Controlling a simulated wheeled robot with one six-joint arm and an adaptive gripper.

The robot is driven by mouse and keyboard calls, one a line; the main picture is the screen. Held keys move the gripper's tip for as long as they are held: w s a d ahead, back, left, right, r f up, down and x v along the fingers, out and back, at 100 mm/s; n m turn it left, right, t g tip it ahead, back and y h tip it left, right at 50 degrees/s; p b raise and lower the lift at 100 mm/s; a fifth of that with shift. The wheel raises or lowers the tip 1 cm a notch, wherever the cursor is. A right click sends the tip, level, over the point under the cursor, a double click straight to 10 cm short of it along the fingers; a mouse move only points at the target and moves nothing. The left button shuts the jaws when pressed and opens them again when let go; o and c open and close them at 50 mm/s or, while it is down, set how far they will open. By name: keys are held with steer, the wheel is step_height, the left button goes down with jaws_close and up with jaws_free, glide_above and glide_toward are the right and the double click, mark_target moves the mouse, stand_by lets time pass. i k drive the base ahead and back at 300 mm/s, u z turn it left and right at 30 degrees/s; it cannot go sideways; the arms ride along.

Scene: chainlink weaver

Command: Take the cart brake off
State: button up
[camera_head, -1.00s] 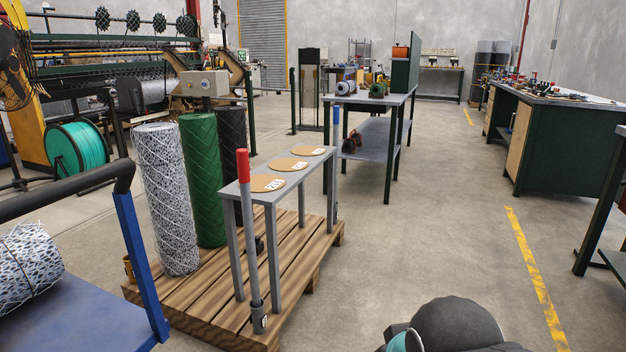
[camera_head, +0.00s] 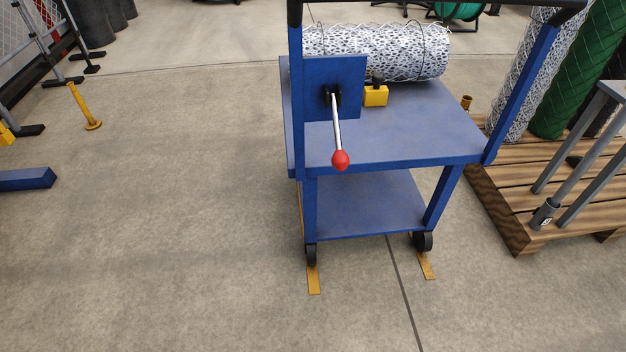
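A blue two-shelf cart (camera_head: 400,140) stands in the middle of the head view, on black wheels beside yellow floor strips. A lever (camera_head: 337,125) with a silver rod and a red knob is mounted on a blue plate (camera_head: 350,75) at the cart's near left side. The rod points down, with the knob at its lower end. A speckled mesh roll (camera_head: 380,50) lies on the cart's top shelf, with a small yellow block (camera_head: 376,96) near it. My gripper is not in view.
A wooden pallet (camera_head: 500,190) with upright rolls and a grey stand is to the right of the cart. A yellow post (camera_head: 84,108) and a blue beam (camera_head: 28,179) are at the left. The floor in front and left of the cart is clear.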

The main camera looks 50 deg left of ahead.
mark_target(339, 159)
steer(key=u, duration=0.25)
steer(key=i, duration=0.45)
steer(key=u, duration=3.7)
steer(key=k, duration=1.25)
steer(key=z, duration=1.35)
steer(key=i, duration=0.5)
